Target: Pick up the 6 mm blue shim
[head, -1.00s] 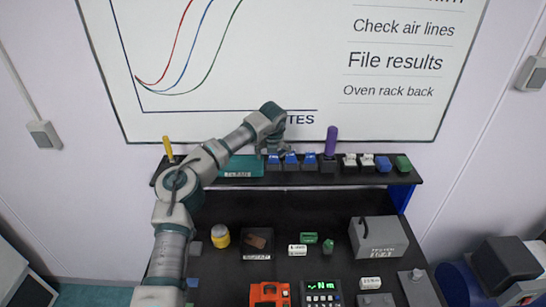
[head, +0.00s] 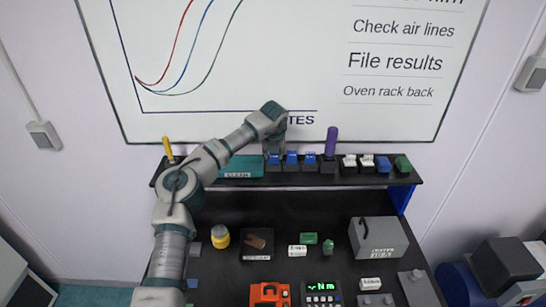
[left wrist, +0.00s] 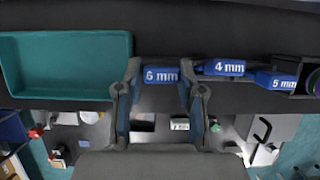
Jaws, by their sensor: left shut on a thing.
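The blue shim marked 6 mm (left wrist: 160,76) is between the two fingers of my left gripper (left wrist: 159,70) in the left wrist view. The fingers are shut on its two ends, and its label faces the camera. In the head view my left gripper (head: 273,149) is at the shelf, at the left end of the row of blue shims. Blue shims marked 4 mm (left wrist: 222,67) and 5 mm (left wrist: 276,81) sit to the right of it in the left wrist view. Whether the held shim touches the shelf is unclear. My right gripper is not in view.
A teal tray (left wrist: 68,36) lies left of the gripper on the black shelf (head: 225,182). A purple-handled item (head: 331,142), white blocks and a green block (head: 402,163) stand farther right. Below, the table holds a grey box (head: 378,238) and a yellow-lidded jar (head: 220,237).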

